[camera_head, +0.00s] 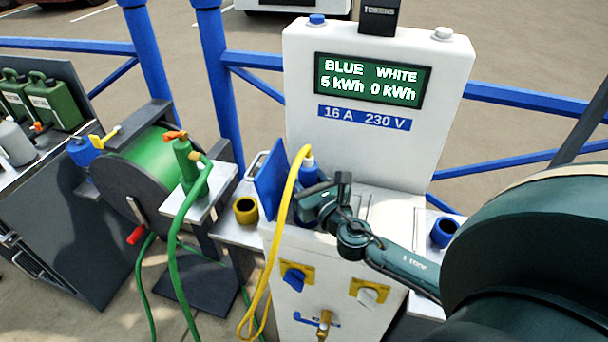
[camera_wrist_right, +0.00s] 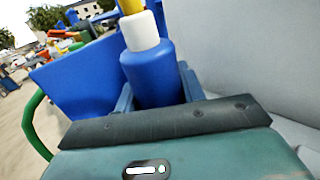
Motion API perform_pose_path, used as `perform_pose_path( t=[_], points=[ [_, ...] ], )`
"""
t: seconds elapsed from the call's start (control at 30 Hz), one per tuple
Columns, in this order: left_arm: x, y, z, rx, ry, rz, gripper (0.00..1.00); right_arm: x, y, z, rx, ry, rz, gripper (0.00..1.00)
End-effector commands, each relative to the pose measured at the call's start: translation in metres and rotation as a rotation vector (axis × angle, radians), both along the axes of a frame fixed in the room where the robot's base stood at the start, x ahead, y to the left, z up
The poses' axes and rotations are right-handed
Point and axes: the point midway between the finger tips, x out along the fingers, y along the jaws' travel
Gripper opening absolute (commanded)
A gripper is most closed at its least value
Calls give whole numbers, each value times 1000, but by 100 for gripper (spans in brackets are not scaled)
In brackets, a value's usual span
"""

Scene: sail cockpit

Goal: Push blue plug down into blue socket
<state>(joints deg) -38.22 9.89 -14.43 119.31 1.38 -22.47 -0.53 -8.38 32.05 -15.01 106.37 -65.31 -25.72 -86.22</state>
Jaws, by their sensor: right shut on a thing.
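The blue plug (camera_head: 309,171) stands roughly upright on top of the white pedestal, with a white collar and a yellow cable (camera_head: 272,240) looping down the left side. A raised blue lid (camera_head: 270,178) is just left of it. My right gripper (camera_head: 312,190) comes in from the right and is shut on the plug. In the right wrist view the blue plug (camera_wrist_right: 156,75) sits between the fingers. The blue socket is hidden behind the gripper and lid, so I cannot tell how deep the plug sits. My left gripper is not in view.
The pedestal's display panel (camera_head: 372,82) rises behind the plug. A blue knob (camera_head: 293,278) and a white knob (camera_head: 368,296) are on its front. A yellow ring cup (camera_head: 245,210) is at the left, a blue one (camera_head: 444,231) at the right. A green hose reel (camera_head: 150,165) stands further left.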

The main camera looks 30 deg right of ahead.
Motion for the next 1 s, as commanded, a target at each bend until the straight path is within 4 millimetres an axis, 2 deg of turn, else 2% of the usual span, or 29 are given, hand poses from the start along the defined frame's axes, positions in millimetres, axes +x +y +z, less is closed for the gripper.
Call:
perform_pose_path(
  t=[0.83, 0.87, 0.93, 1.0],
  points=[
    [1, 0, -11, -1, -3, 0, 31, 0, 0, -12, -1, -2, 0, 7],
    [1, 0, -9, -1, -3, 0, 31, 0, 0, -11, -1, -2, 0, 42],
    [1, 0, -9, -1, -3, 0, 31, 0, 0, -11, -1, -2, 0, 47],
    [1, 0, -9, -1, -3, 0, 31, 0, 0, -11, -1, -2, 0, 48]
  ],
)
